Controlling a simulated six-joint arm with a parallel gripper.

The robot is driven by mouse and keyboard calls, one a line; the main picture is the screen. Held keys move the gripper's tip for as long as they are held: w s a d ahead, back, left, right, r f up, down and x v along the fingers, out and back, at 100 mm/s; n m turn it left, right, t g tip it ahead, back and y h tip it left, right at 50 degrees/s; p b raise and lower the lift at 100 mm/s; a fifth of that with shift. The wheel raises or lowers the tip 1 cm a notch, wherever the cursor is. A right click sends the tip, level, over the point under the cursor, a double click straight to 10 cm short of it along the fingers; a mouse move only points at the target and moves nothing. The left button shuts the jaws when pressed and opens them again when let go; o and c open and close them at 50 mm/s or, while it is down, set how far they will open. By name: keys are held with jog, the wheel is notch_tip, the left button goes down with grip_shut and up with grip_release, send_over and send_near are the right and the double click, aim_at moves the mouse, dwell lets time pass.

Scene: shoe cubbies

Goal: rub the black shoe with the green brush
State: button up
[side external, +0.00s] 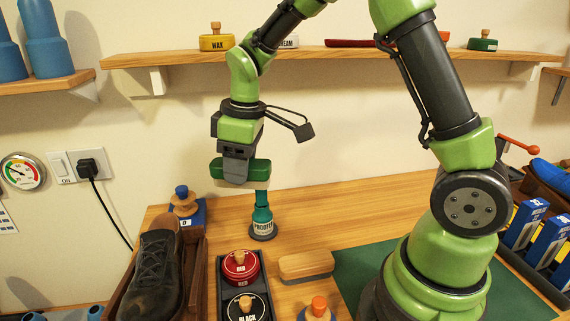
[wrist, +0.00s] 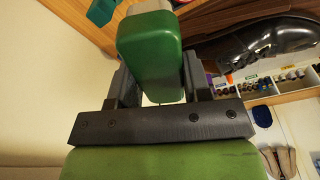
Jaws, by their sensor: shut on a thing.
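My gripper (side external: 237,160) is shut on the green brush (side external: 229,170), a green block with a pale underside. The brush hangs above the bench, in front of or near the top of a teal bottle. In the wrist view the green brush (wrist: 150,52) is clasped between both fingers of my gripper (wrist: 155,80). The black shoe (side external: 150,278), dark with laces, sits in a wooden box at the lower left. The brush is up and to the right of it, apart from it. The shiny shoe (wrist: 270,45) also shows at the right of the wrist view.
Red (side external: 240,268) and black (side external: 247,307) polish tins sit in a dark tray right of the shoe box. A wooden brush (side external: 306,264) lies beside them. A blue block with a knob (side external: 187,208) stands behind the shoe.

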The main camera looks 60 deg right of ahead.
jog(key=w+a+r+n, duration=0.25)
jog(key=a+n, duration=0.45)
jog(key=a, duration=0.7)
jog(key=n+g+y, duration=0.1)
jog(key=n, duration=0.5)
send_over(143, 308)
jog(key=w+a, duration=0.2)
jog(key=w, duration=0.1)
jog(key=shift+s+a+f, duration=0.1)
jog(key=shift+s+f, duration=0.05)
jog(key=shift+f, duration=3.15)
jog(key=shift+s+d+f, duration=0.3)
jog(key=shift+d+f, duration=0.05)
jog(key=shift+f, duration=0.2)
jog(key=shift+c, duration=0.3)
jog(key=shift+s+d+r, duration=0.1)
jog(key=shift+s+d, duration=1.5)
jog(key=shift+d, duration=0.05)
jog(key=shift+w+a+f, duration=0.2)
jog(key=shift+w+a, duration=0.4)
jog(key=shift+a, duration=0.05)
jog(key=shift+w+a, duration=1.3)
jog(key=shift+a, duration=0.05)
notch_tip(143, 308, up, 2)
jog(key=shift+r, duration=0.2)
notch_tip(143, 308, up, 6)
jog(key=shift+f, duration=0.1)
